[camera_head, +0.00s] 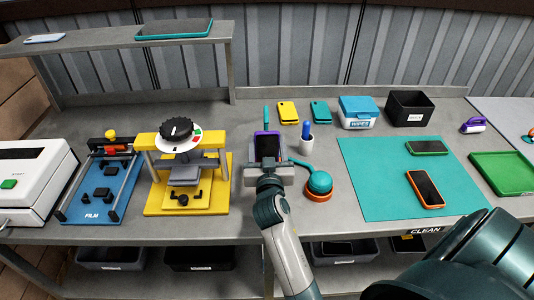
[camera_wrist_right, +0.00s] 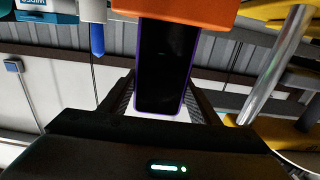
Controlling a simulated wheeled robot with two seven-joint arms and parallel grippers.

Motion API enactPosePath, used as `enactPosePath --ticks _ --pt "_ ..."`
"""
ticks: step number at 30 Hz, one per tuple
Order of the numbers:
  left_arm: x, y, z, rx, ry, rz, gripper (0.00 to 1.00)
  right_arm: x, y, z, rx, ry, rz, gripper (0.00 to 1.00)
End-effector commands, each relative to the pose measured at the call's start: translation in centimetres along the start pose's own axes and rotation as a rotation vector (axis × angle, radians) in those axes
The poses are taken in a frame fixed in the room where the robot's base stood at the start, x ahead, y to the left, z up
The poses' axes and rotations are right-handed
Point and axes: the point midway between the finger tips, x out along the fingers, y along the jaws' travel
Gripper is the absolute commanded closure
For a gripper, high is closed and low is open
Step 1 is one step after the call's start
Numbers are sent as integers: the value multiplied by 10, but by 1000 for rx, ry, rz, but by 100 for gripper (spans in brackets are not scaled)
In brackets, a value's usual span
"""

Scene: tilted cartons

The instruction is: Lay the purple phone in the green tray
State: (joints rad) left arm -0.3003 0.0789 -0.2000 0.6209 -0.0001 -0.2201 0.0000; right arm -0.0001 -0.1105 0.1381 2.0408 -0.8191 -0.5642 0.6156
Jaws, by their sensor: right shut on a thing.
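The purple phone (camera_head: 267,145), with a dark screen and purple rim, is in the middle of the head view. My right gripper (camera_head: 268,171) is shut on its near end. In the right wrist view the phone (camera_wrist_right: 164,60) stands between the two fingers of the gripper (camera_wrist_right: 163,100). An orange part covers its far end there, and I cannot tell whether they touch. The green tray (camera_head: 505,190) is at the right edge of the bench and looks empty where it shows. My left gripper is not in view.
A teal mat (camera_head: 375,185) holds an orange phone (camera_head: 425,188) and a green phone (camera_head: 427,148), between my right gripper and the tray. A teal-and-orange dome (camera_head: 319,184) is close right of the gripper. A yellow press (camera_head: 187,185) stands left.

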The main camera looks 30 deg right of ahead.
Motion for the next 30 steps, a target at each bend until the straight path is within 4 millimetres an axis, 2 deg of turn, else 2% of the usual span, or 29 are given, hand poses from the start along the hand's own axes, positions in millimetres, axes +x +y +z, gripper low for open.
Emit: enactPosePath --ticks 21,30 --pt "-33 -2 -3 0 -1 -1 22 0 0 -39 1 2 0 64" --pt "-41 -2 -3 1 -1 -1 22 0 0 -48 1 2 0 64"
